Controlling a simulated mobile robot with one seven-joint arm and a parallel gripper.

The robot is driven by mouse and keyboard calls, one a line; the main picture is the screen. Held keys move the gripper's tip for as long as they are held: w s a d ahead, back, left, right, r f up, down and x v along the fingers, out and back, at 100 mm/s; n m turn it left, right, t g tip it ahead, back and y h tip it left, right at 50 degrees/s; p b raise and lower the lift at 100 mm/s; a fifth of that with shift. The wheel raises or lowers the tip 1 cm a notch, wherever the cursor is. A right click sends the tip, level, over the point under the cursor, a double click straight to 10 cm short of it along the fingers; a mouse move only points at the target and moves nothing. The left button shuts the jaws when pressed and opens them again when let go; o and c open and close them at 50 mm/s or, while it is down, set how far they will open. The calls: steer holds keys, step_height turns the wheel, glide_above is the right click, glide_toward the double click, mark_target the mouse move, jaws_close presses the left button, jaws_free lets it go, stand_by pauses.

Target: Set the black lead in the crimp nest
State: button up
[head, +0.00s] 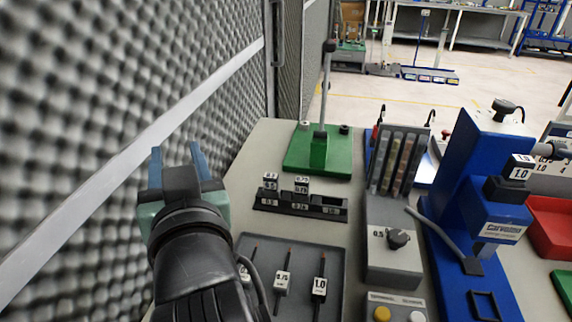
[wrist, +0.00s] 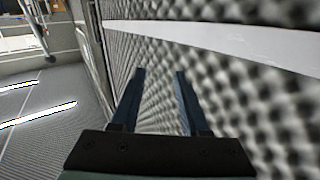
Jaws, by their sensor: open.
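The black lead (head: 319,284), with a 1.0 tag and a copper-coloured tip, lies in the grey tray (head: 338,246) at the front. A white-tagged 0.75 lead (head: 282,279) lies to its left, and another lead (head: 245,272) is partly hidden by my arm. The blue crimp press (head: 455,205) stands at the right with a block marked 1.0 (head: 520,168) on its head. I cannot clearly make out the nest under the head. My gripper (head: 177,151) is open and empty, left of the tray; its fingers in the wrist view (wrist: 160,73) point at the foam wall.
A foam wall (head: 100,100) with a white rail stands close at the left. A black rack (head: 300,204) with marked blocks, a green stand (head: 318,150), a grey box with a dial (head: 393,258) and a panel with buttons (head: 398,308) crowd the bench. A red bin (head: 551,222) is at the right.

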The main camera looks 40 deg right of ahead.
steer(key=s+d+f+m+g+p, duration=0.25)
steer(key=d+g+p, duration=0.25)
steer(key=p, duration=0.3)
steer(key=m+g+y+p, duration=0.1)
steer(key=m+g+p, duration=0.2)
steer(key=g+p, duration=0.95)
glide_toward(320, 285)
steer(key=f+t+p, duration=0.1)
steer(key=s+d+f+t+p, duration=0.1)
steer(key=f+t+p, duration=0.1)
steer(key=shift+s+d+t+p, duration=0.25)
steer(key=shift+s+d+p, duration=0.05)
steer(key=shift+s+p, duration=0.1)
steer(key=shift+s+a+p+x, duration=0.1)
steer(key=shift+a+p+x, duration=0.1)
steer(key=shift+x, duration=1.1)
steer(key=shift+s+a+p+x, duration=0.1)
steer(key=shift+s+p+x, duration=0.05)
steer(key=shift+x, duration=1.2)
steer(key=shift+f, duration=0.15)
jaws_close()
